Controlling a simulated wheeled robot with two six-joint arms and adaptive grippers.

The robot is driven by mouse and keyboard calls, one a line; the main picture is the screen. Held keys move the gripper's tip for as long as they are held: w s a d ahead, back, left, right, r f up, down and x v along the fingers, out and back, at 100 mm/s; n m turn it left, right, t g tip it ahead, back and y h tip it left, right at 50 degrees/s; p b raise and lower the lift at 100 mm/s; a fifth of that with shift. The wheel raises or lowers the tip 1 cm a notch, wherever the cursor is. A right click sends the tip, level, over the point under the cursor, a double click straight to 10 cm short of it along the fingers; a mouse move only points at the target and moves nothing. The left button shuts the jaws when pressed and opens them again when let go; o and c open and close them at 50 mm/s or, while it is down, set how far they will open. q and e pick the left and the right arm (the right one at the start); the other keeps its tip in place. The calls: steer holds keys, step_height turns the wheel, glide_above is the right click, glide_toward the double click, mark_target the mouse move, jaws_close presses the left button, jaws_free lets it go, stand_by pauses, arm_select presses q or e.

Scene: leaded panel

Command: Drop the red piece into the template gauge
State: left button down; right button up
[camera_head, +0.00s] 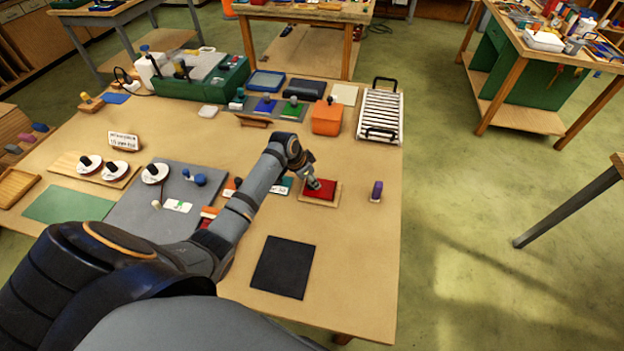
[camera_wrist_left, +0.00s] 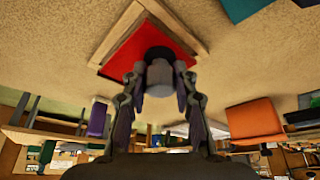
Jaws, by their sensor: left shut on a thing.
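The red piece (camera_head: 322,189) is a flat red plate with a grey knob (camera_wrist_left: 160,76). It is at the template gauge (camera_head: 304,197), a wooden board with raised strips, near the table's right side. My left gripper (camera_head: 313,183) is above the red piece, its fingers shut on the knob. In the left wrist view, the red piece (camera_wrist_left: 138,48) sits in the corner of the gauge's wooden strips (camera_wrist_left: 176,24), close along two edges. I cannot tell whether it rests flat on the gauge. My right gripper is out of view.
A purple-topped block (camera_head: 376,190) stands right of the gauge. A black mat (camera_head: 283,267) lies in front. An orange box (camera_head: 326,118) and a metal rack (camera_head: 380,115) stand behind. A grey board (camera_head: 140,212) lies left, beyond my arm. Bare table surrounds the black mat.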

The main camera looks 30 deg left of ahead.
arm_select(q)
steer(key=shift+f+b, duration=0.3)
steer(key=shift+f, duration=0.35)
steer(key=c, duration=1)
jaws_free()
steer(key=v, duration=1.2)
